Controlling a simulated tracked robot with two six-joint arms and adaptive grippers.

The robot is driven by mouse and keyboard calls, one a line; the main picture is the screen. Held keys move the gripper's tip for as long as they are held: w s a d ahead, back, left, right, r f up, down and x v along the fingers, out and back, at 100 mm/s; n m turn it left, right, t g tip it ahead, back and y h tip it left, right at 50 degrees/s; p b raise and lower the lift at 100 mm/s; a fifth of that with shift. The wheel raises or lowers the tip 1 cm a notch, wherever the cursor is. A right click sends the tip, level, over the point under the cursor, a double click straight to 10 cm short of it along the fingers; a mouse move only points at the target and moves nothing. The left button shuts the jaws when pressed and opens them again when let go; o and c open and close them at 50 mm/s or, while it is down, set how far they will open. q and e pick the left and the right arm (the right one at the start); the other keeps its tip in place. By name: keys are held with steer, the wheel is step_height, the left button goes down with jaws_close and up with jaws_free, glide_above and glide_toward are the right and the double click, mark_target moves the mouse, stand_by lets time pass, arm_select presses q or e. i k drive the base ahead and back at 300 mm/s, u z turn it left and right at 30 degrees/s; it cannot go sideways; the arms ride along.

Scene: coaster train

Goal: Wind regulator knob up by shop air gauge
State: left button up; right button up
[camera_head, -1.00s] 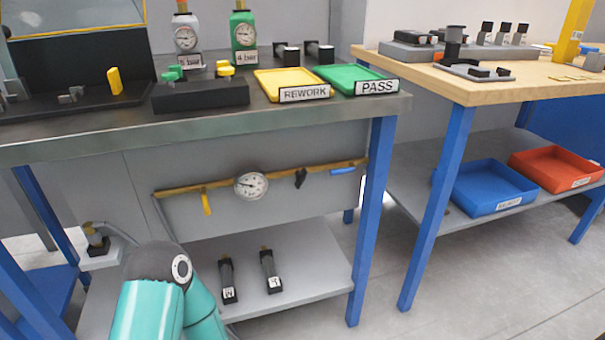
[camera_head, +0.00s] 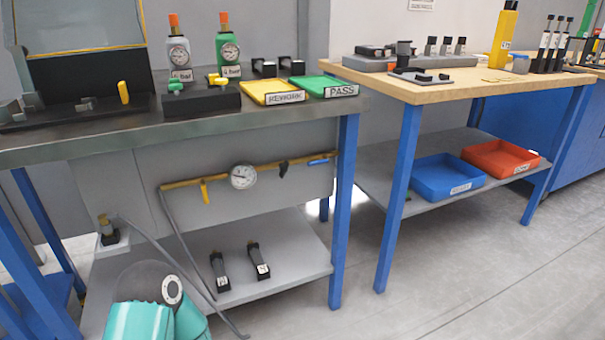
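The shop air gauge (camera_head: 243,177), a round white dial, sits on a brass pipe (camera_head: 222,180) along the grey panel under the left bench. A small black fitting (camera_head: 283,168), possibly the regulator knob, is on the pipe just right of the gauge. A yellow lever (camera_head: 204,191) hangs left of the gauge, and a blue handle (camera_head: 318,162) is at the pipe's right end. The dial reading is too small to tell. Neither gripper is in view; only a teal and grey link of my arm shows at the bottom left.
The bench top holds two gauged bottles (camera_head: 179,53) (camera_head: 229,52), a yellow REWORK tray (camera_head: 268,88) and a green PASS tray (camera_head: 323,84). A hose (camera_head: 170,258) runs below the pipe past the lower shelf (camera_head: 290,262). The floor right of the bench is clear.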

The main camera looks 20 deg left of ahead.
mark_target(282, 168)
steer(key=z, duration=0.25)
steer(key=i, duration=0.2)
steer(key=z, duration=1.05)
steer(key=i, duration=0.9)
steer(key=u, duration=3.65)
steer(key=k, duration=0.1)
steer(key=z, duration=2.1)
